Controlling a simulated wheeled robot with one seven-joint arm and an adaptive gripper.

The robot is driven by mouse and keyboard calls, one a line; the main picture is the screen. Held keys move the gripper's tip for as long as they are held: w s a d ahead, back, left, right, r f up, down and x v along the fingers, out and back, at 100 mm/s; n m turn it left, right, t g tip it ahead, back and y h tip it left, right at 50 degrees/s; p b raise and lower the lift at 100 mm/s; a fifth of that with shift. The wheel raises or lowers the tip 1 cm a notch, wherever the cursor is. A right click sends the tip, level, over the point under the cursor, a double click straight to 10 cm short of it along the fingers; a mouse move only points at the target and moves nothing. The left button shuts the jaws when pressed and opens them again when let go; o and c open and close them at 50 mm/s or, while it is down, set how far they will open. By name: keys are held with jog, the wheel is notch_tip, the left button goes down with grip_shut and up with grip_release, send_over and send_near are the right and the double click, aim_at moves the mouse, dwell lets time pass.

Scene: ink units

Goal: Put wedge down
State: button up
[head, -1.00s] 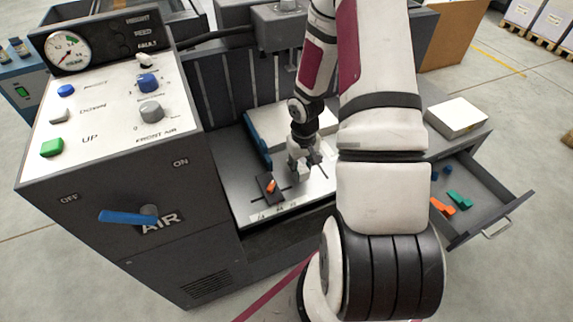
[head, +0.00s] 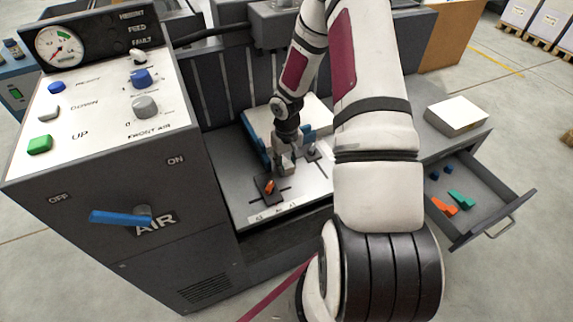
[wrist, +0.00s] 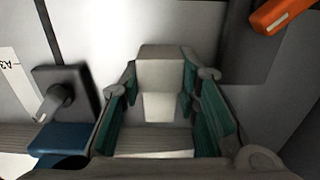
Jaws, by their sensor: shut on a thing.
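The wedge looks like a pale grey block (wrist: 162,85) between my fingers in the wrist view. My gripper (wrist: 160,92), with teal pads on both fingers, is shut on it. In the head view my gripper (head: 285,163) is low over the light plate (head: 232,190) of the machine, just behind a dark clamp with an orange lever (head: 269,187). The orange lever also shows at top right in the wrist view (wrist: 283,12). Whether the block touches the plate, I cannot tell.
A second dark clamp (head: 312,151) is right of my gripper; a dark clamp (wrist: 62,100) shows left in the wrist view. A blue-edged pale slab (head: 258,125) lies behind. At right, an open drawer (head: 480,215) holds orange and teal pieces. A control panel (head: 95,110) stands left.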

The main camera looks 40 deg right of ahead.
jog(key=shift+f, duration=0.1)
jog(key=o, duration=0.9)
notch_tip(320, 180, up, 12)
jog(key=p, duration=0.3)
notch_tip(320, 180, up, 14)
jog(key=h, duration=0.2)
send_over(287, 163)
jog(key=s+a, duration=0.4)
jog(key=s+a+r+n, duration=0.1)
jog(key=s+a+r, duration=0.4)
jog(key=r, duration=0.4)
jog(key=s+a+r+n+y, duration=0.1)
jog(key=s+a+r, duration=0.2)
jog(key=s+a, duration=0.3)
jog(key=s+a+r+n, duration=0.1)
jog(key=s+a+r, duration=0.3)
jog(key=s, duration=1)
jog(key=shift+a+t+y, duration=0.4)
jog(key=shift+a, duration=0.8)
